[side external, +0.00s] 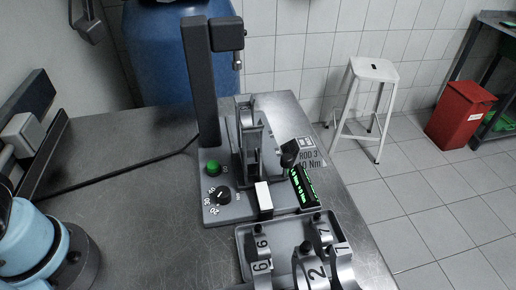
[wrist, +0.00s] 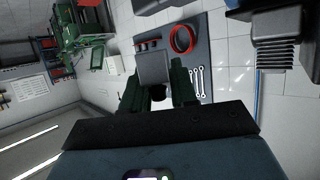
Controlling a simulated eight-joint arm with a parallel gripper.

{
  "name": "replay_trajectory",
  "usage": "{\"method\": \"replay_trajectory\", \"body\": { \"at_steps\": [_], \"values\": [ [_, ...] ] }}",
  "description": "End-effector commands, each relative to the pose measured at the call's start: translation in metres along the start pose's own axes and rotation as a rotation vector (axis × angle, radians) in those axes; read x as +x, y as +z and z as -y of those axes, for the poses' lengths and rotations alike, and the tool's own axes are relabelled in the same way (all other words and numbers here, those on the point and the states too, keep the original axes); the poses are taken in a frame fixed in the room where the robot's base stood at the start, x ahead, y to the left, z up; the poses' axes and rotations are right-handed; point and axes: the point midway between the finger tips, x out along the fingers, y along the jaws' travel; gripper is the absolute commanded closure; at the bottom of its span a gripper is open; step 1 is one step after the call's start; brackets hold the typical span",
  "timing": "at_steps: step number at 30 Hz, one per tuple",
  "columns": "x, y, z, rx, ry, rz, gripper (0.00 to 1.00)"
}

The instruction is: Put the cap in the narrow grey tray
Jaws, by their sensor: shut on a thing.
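In the wrist view my gripper (wrist: 157,93) has its two dark green fingers closed on a grey, block-like piece (wrist: 152,66). It appears to be the cap, seen end-on, with a dark round part between the fingers. The gripper and held piece do not show in the side external view. There, a grey tray (side external: 242,246) lies at the front of the metal bench, cut by the lower picture edge. It holds several metal parts (side external: 315,270) marked 6, 2 and 7. I cannot tell whether this is the narrow tray.
A torque fixture (side external: 205,90) with a tall post, green button and lit display stands behind the tray on the bench (side external: 120,165). The bench left of it is mostly clear, except for a cable. A white stool (side external: 374,70) and red bin (side external: 462,112) stand on the floor.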

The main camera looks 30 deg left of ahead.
Motion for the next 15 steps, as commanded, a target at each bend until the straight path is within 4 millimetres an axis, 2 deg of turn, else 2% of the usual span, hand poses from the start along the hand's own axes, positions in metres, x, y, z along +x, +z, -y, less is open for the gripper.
{"method": "replay_trajectory", "body": {
  "at_steps": [8,15],
  "values": [
    [0.018,-0.009,-0.022,-0.067,-0.165,-0.002,1.00],
    [0.028,-0.014,-0.049,-0.146,-0.351,-0.002,1.00]
  ]
}}
